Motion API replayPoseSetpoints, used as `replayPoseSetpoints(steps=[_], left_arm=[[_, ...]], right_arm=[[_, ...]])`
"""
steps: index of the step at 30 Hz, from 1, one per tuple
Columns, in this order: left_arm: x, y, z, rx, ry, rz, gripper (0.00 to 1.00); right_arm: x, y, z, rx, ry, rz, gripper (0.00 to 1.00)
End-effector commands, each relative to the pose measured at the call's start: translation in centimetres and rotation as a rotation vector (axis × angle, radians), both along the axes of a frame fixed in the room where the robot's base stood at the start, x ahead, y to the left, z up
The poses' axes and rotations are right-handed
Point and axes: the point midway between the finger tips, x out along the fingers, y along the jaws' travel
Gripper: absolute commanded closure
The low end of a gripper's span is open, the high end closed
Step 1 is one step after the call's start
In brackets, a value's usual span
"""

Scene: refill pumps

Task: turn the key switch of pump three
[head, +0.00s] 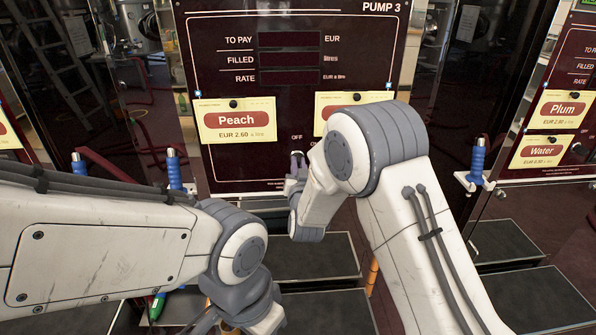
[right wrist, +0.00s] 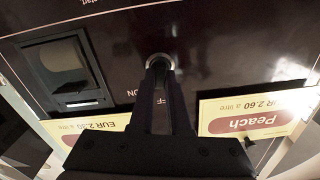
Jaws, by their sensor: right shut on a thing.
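Pump three (head: 290,150) is the dark panel marked PUMP 3 in the middle of the head view. Its key switch (right wrist: 161,60) shows in the right wrist view as a round metal collar, with OFF and ON lettering beside it. My right gripper (head: 297,160) is at the panel's lower middle, just below the OFF label; in the right wrist view its dark fingers (right wrist: 161,70) are closed together at the collar, shut on the key. The fingers cover most of the key, so its turn angle cannot be told. My left gripper is low in the head view, partly cut off.
A yellow Peach card (head: 236,121) and a second yellow card (head: 345,98), partly hidden by my right arm, are on the panel. Blue-handled nozzles (head: 174,168) (head: 477,158) stand at both sides. The right wrist view shows a recessed slot (right wrist: 70,70).

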Motion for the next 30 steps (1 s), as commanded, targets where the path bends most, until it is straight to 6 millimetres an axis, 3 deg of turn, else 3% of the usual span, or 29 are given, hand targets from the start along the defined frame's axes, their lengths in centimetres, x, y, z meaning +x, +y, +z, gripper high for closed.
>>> replayPoseSetpoints(steps=[1, 15, 30], left_arm=[[0.0, 0.0, -1.2, 0.000, 0.000, 0.000, 1.00], [0.0, 0.0, -7.2, 0.000, 0.000, 0.000, 1.00], [0.0, 0.0, -11.1, 0.000, 0.000, 0.000, 1.00]], right_arm=[[0.0, 0.0, -0.5, 0.042, -0.001, 0.000, 1.00], [0.0, -0.2, -0.5, 0.482, 0.027, 0.000, 1.00], [0.0, -0.3, -0.3, 0.783, 0.051, -0.001, 1.00]])
